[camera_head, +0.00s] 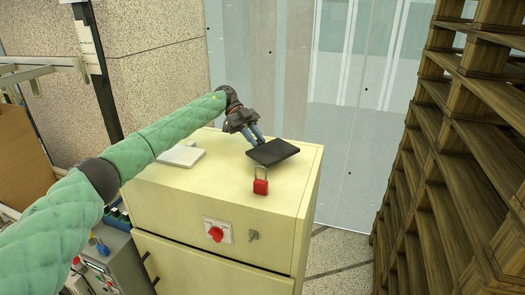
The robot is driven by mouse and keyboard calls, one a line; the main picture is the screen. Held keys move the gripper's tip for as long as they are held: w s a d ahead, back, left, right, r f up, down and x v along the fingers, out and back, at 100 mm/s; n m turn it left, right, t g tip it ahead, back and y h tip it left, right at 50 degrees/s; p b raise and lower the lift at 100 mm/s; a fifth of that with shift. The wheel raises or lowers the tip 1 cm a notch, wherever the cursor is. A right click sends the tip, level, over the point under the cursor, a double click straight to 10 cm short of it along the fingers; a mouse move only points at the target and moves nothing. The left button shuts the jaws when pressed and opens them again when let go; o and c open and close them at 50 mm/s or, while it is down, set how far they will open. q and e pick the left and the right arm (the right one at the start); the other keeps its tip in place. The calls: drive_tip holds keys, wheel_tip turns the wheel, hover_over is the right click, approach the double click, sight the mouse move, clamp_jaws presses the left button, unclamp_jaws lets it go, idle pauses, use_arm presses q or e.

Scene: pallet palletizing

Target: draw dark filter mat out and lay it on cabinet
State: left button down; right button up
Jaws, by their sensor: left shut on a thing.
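The dark filter mat (274,153) is a thin black rectangular slab at the top of the pale yellow cabinet (223,184). My left gripper (257,142) reaches in over the cabinet on its green padded arm. Its fingers point down and are shut on the left part of the mat's far edge. My right gripper is not in view.
A white flat piece (181,155) lies on the cabinet top to the left. A red padlock (261,186) stands near the front edge. A red rotary switch (215,234) is on the cabinet front. Stacked wooden pallets (459,160) rise at the right, and a translucent panel (310,90) stands behind.

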use_arm(q)
drive_tip(key=shift+f, duration=0.8)
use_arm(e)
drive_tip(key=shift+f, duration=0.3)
use_arm(q)
drive_tip(key=c, duration=1.2)
unclamp_jaws()
drive_tip(key=shift+b+v, duration=0.75)
drive_tip(key=shift+b, duration=0.15)
drive_tip(key=b+v, duration=0.2)
drive_tip(key=v, duration=0.2)
drive_tip(key=shift+w+a+r, duration=0.1)
drive_tip(key=shift+w+a, duration=0.05)
drive_tip(key=shift+w, duration=0.15)
drive_tip(key=shift+b+v, duration=0.35)
drive_tip(key=shift+v, duration=0.5)
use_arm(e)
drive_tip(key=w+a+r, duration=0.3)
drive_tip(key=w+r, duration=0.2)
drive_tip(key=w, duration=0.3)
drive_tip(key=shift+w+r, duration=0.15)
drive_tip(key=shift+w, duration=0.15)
use_arm(q)
drive_tip(key=shift+s, duration=0.1)
